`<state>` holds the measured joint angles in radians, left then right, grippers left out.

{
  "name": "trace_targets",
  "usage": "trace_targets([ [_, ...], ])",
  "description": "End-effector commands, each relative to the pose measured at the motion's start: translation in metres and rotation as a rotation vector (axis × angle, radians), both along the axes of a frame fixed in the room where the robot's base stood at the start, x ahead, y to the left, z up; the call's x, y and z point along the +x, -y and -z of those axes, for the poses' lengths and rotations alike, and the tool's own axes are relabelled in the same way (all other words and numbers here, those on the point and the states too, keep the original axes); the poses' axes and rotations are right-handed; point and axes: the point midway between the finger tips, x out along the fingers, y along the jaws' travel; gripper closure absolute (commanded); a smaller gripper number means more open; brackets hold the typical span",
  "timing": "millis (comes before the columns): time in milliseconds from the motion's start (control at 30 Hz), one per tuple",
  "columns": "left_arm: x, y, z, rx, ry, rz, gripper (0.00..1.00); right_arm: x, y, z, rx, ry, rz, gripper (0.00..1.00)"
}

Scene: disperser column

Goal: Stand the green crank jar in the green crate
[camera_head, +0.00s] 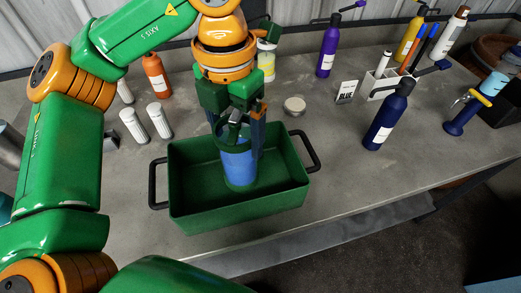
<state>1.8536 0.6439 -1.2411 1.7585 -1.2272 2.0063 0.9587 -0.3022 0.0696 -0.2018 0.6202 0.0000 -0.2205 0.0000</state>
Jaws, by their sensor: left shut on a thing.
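The green crate (190,206) stands on the grey bench with a dark handle at each end. My left gripper (238,122) points down over the crate and is shut on the upper part of the crank jar (238,164). The jar's body looks blue, with a green band at its base. The gripper hides most of the jar's top. My right gripper is not in view.
Two white shakers (146,123) and an orange bottle (156,76) stand left of the crate. A dark blue bottle (388,118) stands to its right. A purple bottle (327,52), a round lid (294,105) and a white caddy (377,82) are behind. The bench front is clear.

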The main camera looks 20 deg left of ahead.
Motion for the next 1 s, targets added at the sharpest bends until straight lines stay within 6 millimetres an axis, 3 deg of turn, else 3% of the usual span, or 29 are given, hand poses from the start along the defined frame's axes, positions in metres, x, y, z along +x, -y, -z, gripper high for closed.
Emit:
trace_targets([
  [200, 0.042, 0.016, 0.039, 0.001, -0.005, -0.001, 1.0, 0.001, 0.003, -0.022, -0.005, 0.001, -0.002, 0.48],
  [400, 0.061, 0.023, 0.066, 0.003, -0.004, -0.001, 1.0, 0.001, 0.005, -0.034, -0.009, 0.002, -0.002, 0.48],
  [600, 0.061, 0.023, 0.094, 0.001, 0.001, -0.001, 1.0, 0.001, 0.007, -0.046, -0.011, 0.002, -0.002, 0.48],
  [933, 0.061, 0.023, 0.101, -0.001, 0.002, -0.002, 1.0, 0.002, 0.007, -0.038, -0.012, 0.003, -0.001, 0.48],
  [967, 0.061, 0.023, 0.099, 0.001, 0.001, -0.002, 0.03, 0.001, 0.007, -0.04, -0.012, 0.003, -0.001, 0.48],
  [1000, 0.061, 0.023, 0.099, 0.001, 0.001, -0.002, 0.0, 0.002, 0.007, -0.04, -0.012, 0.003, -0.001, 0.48],
])
